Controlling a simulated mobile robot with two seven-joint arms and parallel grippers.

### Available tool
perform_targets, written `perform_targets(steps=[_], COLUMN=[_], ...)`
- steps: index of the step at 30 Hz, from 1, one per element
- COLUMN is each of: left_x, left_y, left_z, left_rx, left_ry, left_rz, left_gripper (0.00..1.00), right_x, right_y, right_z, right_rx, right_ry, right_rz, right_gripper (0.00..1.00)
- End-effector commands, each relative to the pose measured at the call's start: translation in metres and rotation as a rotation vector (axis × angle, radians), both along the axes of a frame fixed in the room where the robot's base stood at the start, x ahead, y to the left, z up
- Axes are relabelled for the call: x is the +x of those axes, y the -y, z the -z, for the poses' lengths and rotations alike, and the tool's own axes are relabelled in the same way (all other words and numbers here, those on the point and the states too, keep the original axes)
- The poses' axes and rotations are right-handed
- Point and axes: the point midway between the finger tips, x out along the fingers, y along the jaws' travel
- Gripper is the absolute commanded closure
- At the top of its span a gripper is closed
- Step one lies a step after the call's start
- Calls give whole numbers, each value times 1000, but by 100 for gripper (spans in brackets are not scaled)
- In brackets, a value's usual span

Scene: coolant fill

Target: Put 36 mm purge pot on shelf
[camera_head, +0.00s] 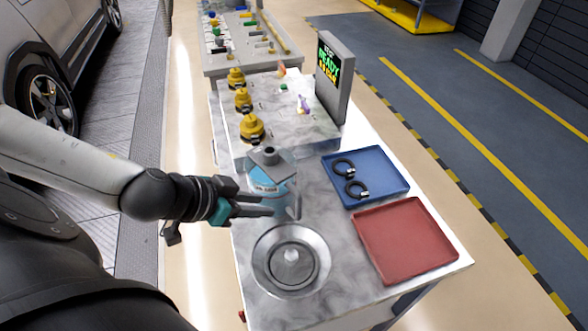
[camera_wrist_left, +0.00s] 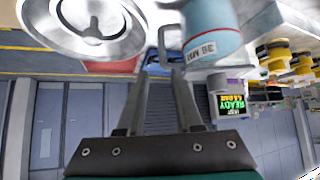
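A blue pot (camera_head: 268,185) with a grey top, a pale label band and a handle stands on the marble-topped bench (camera_head: 325,215); the label is too small to read surely. In the left wrist view the pot (camera_wrist_left: 212,30) is at top right, its handle (camera_wrist_left: 163,45) just beyond my fingertips. My left gripper (camera_head: 268,205) is open beside the pot, and its two fingers (camera_wrist_left: 160,75) stand apart with nothing visibly clamped. My right gripper is not in view. A raised marble-topped shelf (camera_head: 290,125) lies behind the pot.
A round metal basin (camera_head: 262,262) sits in front of the pot. A blue tray (camera_head: 390,170) with two black rings and an empty red tray (camera_head: 405,240) are at right. Several yellow-black caps (camera_head: 251,127) and a display (camera_head: 332,75) stand on the raised shelf.

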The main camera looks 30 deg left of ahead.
Motion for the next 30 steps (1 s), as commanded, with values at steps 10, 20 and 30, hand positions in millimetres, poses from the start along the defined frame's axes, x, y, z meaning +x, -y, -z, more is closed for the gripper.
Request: perform_targets(steps=[10,20,30], left_x=[24,56,71], left_y=[8,18,23], left_z=[24,58,74], left_rx=[-3,-1,-1], left_ry=[2,2,2], left_rz=[-2,-1,0], left_gripper=[66,66,66], right_x=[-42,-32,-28], right_y=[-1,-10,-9], right_z=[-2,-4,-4], right_rx=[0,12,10], right_ry=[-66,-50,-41], right_rz=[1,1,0], right_gripper=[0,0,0])
